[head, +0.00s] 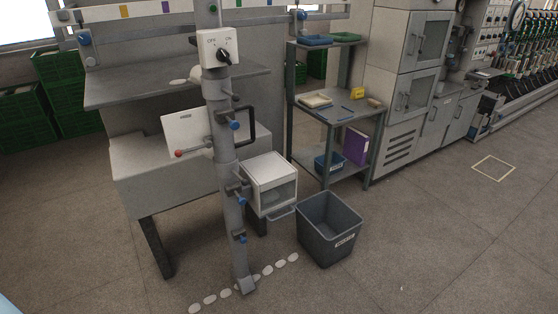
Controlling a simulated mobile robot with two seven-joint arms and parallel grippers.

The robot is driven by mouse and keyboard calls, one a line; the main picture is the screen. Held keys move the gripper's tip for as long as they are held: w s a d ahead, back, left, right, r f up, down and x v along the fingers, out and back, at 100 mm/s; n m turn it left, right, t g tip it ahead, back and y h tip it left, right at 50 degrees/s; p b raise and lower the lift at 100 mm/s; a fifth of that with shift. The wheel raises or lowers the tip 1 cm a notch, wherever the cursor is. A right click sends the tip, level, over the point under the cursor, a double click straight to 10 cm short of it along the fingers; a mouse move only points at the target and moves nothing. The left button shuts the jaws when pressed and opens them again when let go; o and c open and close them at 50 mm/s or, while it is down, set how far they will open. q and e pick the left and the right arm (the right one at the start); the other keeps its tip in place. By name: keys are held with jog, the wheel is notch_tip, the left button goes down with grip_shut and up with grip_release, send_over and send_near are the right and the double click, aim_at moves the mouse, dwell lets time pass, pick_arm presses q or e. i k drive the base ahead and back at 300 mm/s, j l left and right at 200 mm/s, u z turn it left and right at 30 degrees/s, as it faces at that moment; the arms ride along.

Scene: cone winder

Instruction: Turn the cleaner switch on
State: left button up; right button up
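A pale switch box (213,49) sits at the top of a grey upright post, left of the middle in the head view. It bears a black rotary knob (224,57) below small marks that look like OFF on the left and ON on the right. The knob is too small to tell which mark it points at. I see no label naming it the cleaner switch. Neither of my grippers is in view.
The grey post (228,150) carries blue-handled valves and a black handle. A grey bin (330,228) stands on the floor right of it. A shelf rack (340,112) and grey cabinets (405,80) stand behind. The floor in front is mostly clear.

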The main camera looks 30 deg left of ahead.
aim_at(222, 55)
jog(key=u, duration=1.25)
